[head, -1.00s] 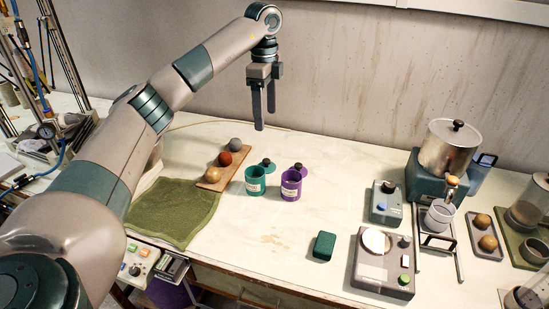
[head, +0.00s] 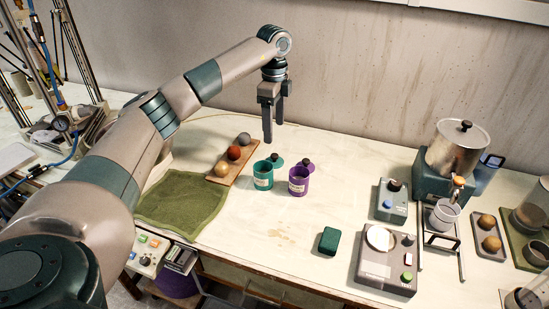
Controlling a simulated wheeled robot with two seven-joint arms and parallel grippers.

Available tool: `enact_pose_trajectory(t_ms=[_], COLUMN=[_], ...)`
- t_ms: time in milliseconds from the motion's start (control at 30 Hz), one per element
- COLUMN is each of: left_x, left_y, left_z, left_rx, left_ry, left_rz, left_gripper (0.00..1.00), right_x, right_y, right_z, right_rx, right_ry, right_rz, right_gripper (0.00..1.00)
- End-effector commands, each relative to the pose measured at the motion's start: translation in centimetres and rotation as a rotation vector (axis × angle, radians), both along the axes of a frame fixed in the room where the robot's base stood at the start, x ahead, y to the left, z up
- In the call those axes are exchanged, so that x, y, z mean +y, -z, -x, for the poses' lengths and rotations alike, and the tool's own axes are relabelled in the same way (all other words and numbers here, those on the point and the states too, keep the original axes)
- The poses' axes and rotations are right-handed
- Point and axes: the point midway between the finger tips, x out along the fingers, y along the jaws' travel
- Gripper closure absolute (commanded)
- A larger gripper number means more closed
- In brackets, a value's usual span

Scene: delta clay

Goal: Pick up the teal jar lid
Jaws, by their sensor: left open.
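The teal jar lid (head: 276,160) is a small disc with a dark knob. It lies at the back right of the teal jar (head: 263,178), which stands open with a pale label on its front. My left gripper (head: 274,129) points down, with its fingers apart and nothing between them. In the picture its fingertips are just above the lid; the exact gap in depth is hard to tell. My right gripper is not in view.
A purple jar (head: 298,183) stands right of the teal jar, with a purple lid (head: 306,164) behind it. A wooden board (head: 223,178) with three balls lies to the left. A green block (head: 328,241), a scale (head: 385,262) and a metal pot (head: 458,148) are to the right.

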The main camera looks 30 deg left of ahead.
Motion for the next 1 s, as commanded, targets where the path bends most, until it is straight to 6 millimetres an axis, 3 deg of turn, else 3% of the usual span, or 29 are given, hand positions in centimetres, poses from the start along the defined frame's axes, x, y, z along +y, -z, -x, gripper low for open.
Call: enact_pose_trajectory(t_ms=[200, 400, 833, 1000], left_x=[0.0, 0.0, 0.0, -0.1], left_y=[3.4, 5.6, 6.1, 6.9], left_z=[0.1, 0.0, 0.0, 0.0], left_rx=[0.004, 0.001, 0.000, 0.003], left_ry=[0.000, 0.000, 0.000, 0.001], left_rz=[-0.001, 0.000, 0.000, 0.000], left_gripper=[0.31, 0.31, 0.31, 0.31], right_x=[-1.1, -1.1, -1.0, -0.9], right_y=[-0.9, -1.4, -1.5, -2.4], right_z=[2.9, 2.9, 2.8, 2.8], right_rx=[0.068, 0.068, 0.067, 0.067], right_ry=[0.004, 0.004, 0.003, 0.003], right_rz=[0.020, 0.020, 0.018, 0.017], right_gripper=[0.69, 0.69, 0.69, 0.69])
